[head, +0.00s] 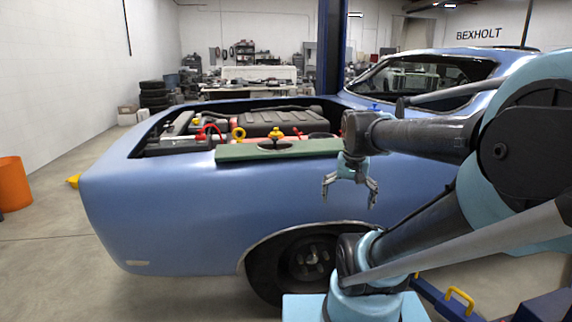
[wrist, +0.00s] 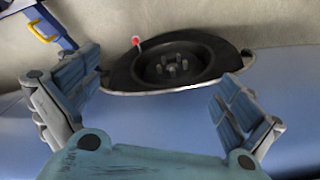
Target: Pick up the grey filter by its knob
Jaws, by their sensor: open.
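No grey filter can be made out with certainty. A small yellow knob (head: 276,133) stands above a dark, low shape (head: 275,147) at the green mat on the car's near fender; whether this is the filter is too small to tell. My gripper (head: 349,194) is open and empty, hanging in front of the fender, to the right of the knob and lower in the picture. In the wrist view its spread fingers (wrist: 160,92) frame the blue fender and the wheel, with nothing between them. No filter shows in the wrist view.
The blue car (head: 170,215) has an open engine bay. A green mat (head: 235,154) lies along its near edge. A yellow ring (head: 238,132) and red parts are in the bay. The front wheel (wrist: 205,62) is below. An orange bin (head: 14,184) stands far left.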

